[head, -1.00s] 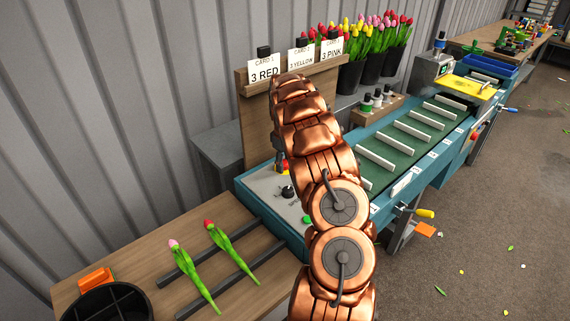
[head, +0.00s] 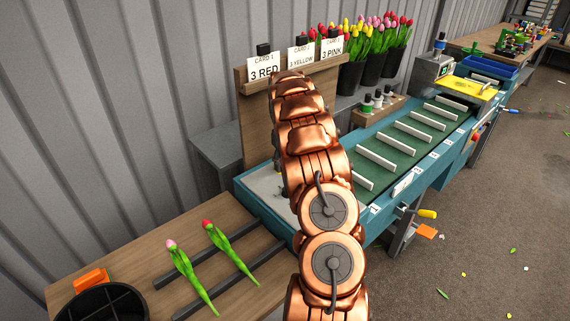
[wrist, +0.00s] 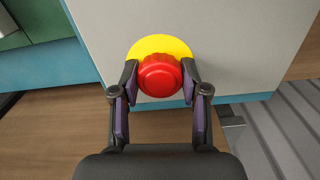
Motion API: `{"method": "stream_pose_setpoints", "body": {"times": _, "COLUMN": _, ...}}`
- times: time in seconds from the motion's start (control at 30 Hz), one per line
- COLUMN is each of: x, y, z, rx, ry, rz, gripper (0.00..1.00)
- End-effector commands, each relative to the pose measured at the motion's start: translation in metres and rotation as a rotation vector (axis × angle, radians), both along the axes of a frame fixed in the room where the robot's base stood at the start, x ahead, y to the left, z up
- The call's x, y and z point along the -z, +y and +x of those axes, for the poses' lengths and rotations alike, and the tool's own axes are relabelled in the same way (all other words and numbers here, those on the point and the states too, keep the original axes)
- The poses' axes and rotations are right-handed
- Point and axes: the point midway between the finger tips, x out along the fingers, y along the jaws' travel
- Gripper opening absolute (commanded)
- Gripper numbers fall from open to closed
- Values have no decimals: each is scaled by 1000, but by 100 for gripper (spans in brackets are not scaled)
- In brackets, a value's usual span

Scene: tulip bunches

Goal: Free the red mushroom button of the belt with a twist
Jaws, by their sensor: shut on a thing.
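The red mushroom button (wrist: 160,76) sits on a yellow disc (wrist: 150,46) on the light grey panel (wrist: 230,40) in the wrist view. My gripper (wrist: 160,78) has one finger on each side of the red cap, and its dark fingertips are shut on it. Part of the same panel (head: 266,184) shows at the near end of the teal belt (head: 415,130).
A wooden table (head: 130,250) at the lower left holds two tulips (head: 190,277) across dark rails and a black bin (head: 105,303). A card board (head: 255,115) stands behind the panel. Buckets of tulips (head: 385,65) stand beyond it.

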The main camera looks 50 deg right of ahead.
Motion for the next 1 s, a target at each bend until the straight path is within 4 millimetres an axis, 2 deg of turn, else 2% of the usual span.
{"method": "stream_pose_setpoints", "body": {"times": 0.4, "x": 0, "y": 0, "z": 0, "rx": 50, "ry": -1, "rz": 0, "gripper": 25}}
{"method": "stream_pose_setpoints", "body": {"times": 0.7, "x": 2, "y": 0, "z": 1, "rx": 252, "ry": -1, "rz": 1, "gripper": 25}}
{"method": "stream_pose_setpoints", "body": {"times": 0.97, "x": 1, "y": 0, "z": 0, "rx": 284, "ry": 1, "rz": 0, "gripper": 25}}
{"method": "stream_pose_setpoints", "body": {"times": 1.0, "x": 1, "y": 0, "z": 0, "rx": 284, "ry": 0, "rz": 0, "gripper": 46}}
